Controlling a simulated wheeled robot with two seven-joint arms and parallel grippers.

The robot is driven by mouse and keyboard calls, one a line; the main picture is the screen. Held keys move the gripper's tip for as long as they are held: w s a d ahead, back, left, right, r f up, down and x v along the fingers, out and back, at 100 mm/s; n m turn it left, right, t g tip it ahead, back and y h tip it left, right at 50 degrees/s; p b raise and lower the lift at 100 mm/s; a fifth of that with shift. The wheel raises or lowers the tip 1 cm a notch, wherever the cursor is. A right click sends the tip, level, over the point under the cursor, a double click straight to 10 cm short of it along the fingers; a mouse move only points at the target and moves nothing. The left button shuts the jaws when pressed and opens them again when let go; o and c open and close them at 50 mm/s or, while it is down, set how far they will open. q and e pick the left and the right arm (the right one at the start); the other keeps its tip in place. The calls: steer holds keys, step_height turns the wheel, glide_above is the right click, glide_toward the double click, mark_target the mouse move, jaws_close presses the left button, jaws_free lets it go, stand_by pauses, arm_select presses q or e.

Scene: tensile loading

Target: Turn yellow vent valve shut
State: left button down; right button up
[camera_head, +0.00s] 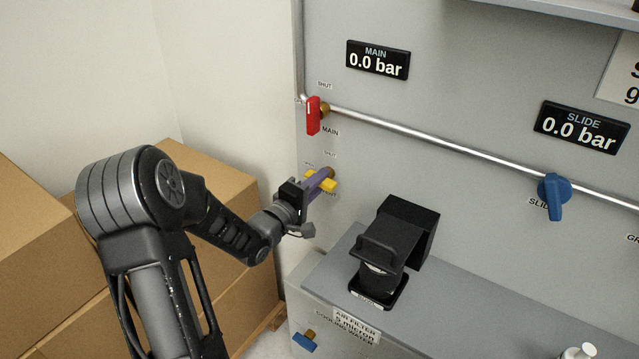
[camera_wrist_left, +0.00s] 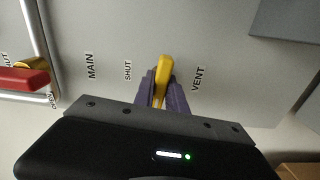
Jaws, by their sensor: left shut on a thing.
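The yellow vent valve handle (camera_head: 327,183) sits on the grey panel, below the red main valve. In the head view it shows on both sides of my left gripper's purple fingers and lies roughly crosswise, slightly tilted. My left gripper (camera_head: 317,183) is shut on the handle. In the left wrist view the yellow handle (camera_wrist_left: 163,75) stands between the two purple fingers of the gripper (camera_wrist_left: 162,92), between the SHUT and VENT labels. The fingers cover part of the handle, so its exact angle is hard to tell. My right gripper is not in view.
The red main valve (camera_head: 313,115) is on the pipe just above; it also shows in the left wrist view (camera_wrist_left: 22,79). MAIN (camera_head: 378,60) and SLIDE (camera_head: 581,127) displays read 0.0 bar. A blue slide valve (camera_head: 554,195), black filter unit (camera_head: 392,245) and cardboard boxes (camera_head: 215,165) stand around.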

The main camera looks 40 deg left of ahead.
arm_select(q)
steer(key=m+b, duration=0.3)
steer(key=m, duration=0.2)
steer(key=shift+f+b, duration=0.2)
steer(key=shift+b, duration=0.2)
steer(key=m+b, duration=0.3)
steer(key=m, duration=0.1)
steer(key=shift+b, duration=0.35)
steer(key=m+b, duration=0.4)
steer(key=m, duration=0.1)
steer(key=shift+m, duration=0.3)
steer(key=shift+r+m+b, duration=0.1)
steer(key=shift+m+b, duration=0.75)
steer(key=shift+m, duration=0.15)
steer(key=c, duration=1.4)
jaws_free()
steer(key=shift+o, duration=0.2)
steer(key=shift+r, duration=0.1)
steer(key=shift+s, duration=0.1)
